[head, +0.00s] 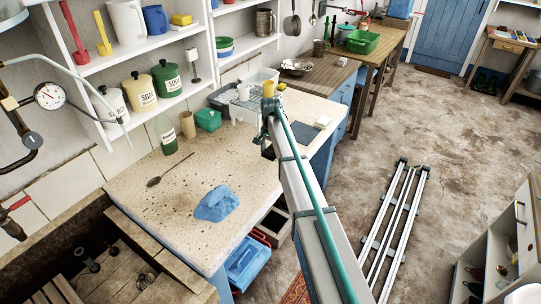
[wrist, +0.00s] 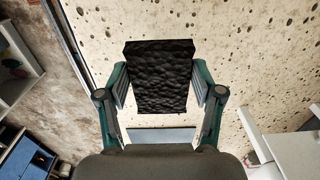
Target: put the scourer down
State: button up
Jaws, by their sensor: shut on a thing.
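The scourer (wrist: 160,78) is a black, lumpy, rectangular block in the wrist view. My gripper (wrist: 159,88) has one green-edged finger against each of its sides and is shut on it. The speckled stone counter (wrist: 265,75) lies beneath; I cannot tell whether the scourer touches it. In the head view my gripper (head: 267,140) is over the back part of the counter (head: 140,193), near its right edge. There the scourer is small, dark and mostly hidden by my arm. A flat blue-grey slab (head: 301,134) lies just to the right; it also shows in the wrist view (wrist: 160,135).
A blue cloth (head: 216,203), a spoon (head: 168,170), a green bottle (head: 166,137) and a teal box (head: 208,119) occupy the counter. A dish rack (head: 236,107) stands behind my gripper. The middle of the counter has clear room.

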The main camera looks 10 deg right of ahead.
aim_at(270, 151)
jog(key=shift+w+f, duration=0.25)
jog(key=shift+w, duration=0.05)
notch_tip(270, 151, down, 3)
jog(key=shift+r+p, duration=0.1)
jog(key=shift+p, duration=1.05)
jog(key=shift+f, duration=0.3)
jog(key=shift+f, duration=0.15)
jog(key=o, duration=1.2)
